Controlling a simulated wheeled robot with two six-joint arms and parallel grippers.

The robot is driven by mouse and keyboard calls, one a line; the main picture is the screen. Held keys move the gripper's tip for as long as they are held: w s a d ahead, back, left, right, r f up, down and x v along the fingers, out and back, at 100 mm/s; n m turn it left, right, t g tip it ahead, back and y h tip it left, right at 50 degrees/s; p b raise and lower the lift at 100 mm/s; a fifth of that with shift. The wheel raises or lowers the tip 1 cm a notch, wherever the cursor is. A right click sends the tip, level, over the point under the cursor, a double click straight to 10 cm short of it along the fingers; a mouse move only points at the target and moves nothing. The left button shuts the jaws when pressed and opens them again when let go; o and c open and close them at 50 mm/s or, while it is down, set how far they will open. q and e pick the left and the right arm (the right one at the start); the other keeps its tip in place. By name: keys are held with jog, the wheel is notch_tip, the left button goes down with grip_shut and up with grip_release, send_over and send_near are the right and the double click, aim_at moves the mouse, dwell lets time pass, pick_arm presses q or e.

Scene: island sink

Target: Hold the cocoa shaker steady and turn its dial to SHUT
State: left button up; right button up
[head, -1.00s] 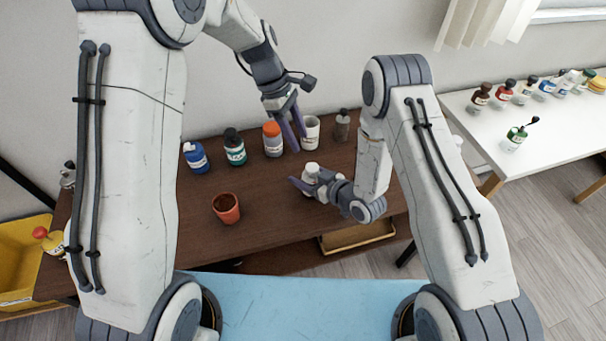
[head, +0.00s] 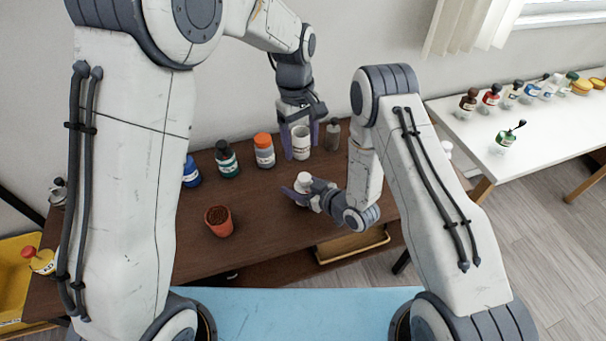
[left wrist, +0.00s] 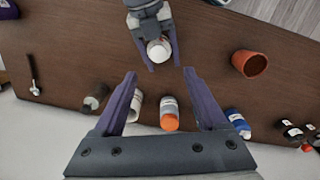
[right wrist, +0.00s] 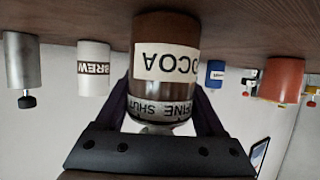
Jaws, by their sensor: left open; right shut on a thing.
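The cocoa shaker (head: 304,182) stands on the brown table, a brown jar with a white top. My right gripper (head: 304,193) is shut around it from the side. In the right wrist view the shaker (right wrist: 165,62) appears upside down, with its COCOA label and a band lettered FINE and SHUT; the dial's setting cannot be made out. My left gripper (head: 300,140) is open and empty, pointing down above the table, behind the shaker in the head view. In the left wrist view the shaker's white top (left wrist: 158,49) lies just beyond the open fingertips (left wrist: 160,75).
A white BREW mug (head: 301,145), an orange-lidded jar (head: 264,152), a green bottle (head: 227,160) and a grey bottle (head: 333,134) stand along the back. A terracotta pot (head: 219,222) stands left of the shaker. The table front is mostly clear.

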aim_at(304, 177)
pick_arm(q)
jog(key=shift+m+y, duration=0.3)
jog(key=shift+m, duration=0.6)
jog(key=f, duration=1.1)
jog(key=shift+d+f, duration=0.15)
jog(key=shift+d, duration=0.25)
grip_shut()
